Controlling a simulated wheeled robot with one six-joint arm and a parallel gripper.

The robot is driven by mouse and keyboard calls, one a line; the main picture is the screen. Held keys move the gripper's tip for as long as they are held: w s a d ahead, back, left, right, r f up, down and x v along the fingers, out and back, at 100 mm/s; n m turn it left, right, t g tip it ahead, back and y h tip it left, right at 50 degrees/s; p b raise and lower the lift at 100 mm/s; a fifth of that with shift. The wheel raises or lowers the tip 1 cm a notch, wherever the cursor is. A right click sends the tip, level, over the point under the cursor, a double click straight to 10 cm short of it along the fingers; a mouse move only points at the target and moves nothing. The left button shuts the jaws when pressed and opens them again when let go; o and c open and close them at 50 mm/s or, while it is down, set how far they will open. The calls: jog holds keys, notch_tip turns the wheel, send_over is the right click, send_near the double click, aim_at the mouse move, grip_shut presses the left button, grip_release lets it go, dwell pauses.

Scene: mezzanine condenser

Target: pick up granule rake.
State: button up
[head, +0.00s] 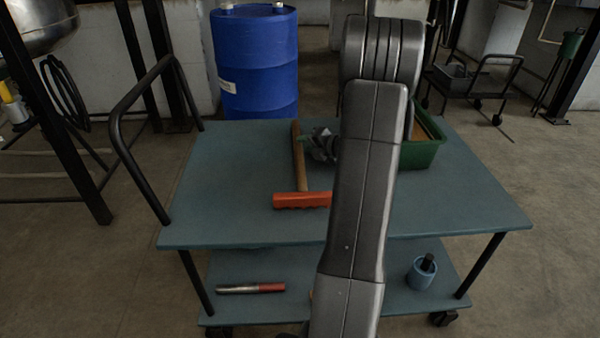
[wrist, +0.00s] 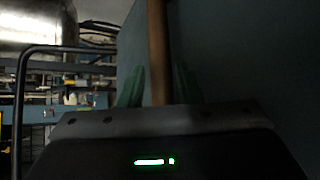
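The granule rake, with a wooden handle (head: 298,158) and an orange-red head (head: 300,200), lies on the cart's top shelf. The head is toward the near side, its right end hidden behind my arm. My gripper (head: 316,146) is low over the shelf, just right of the handle, partly hidden by my arm. In the wrist view the handle (wrist: 157,45) runs upright in the picture, in line with the space between my two greenish fingers (wrist: 157,86). The fingers stand apart, with narrow gaps beside the handle. Whether the handle lies fully between them is unclear.
A green bin (head: 424,152) stands on the blue-grey cart top (head: 455,205), behind my arm. The lower shelf holds a red-handled tool (head: 252,288) and a blue cup (head: 421,275). A black rail (head: 128,150) rises at the cart's left. A blue drum (head: 255,65) stands behind.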

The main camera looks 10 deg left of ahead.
jog(key=shift+x, duration=1.2)
grip_shut()
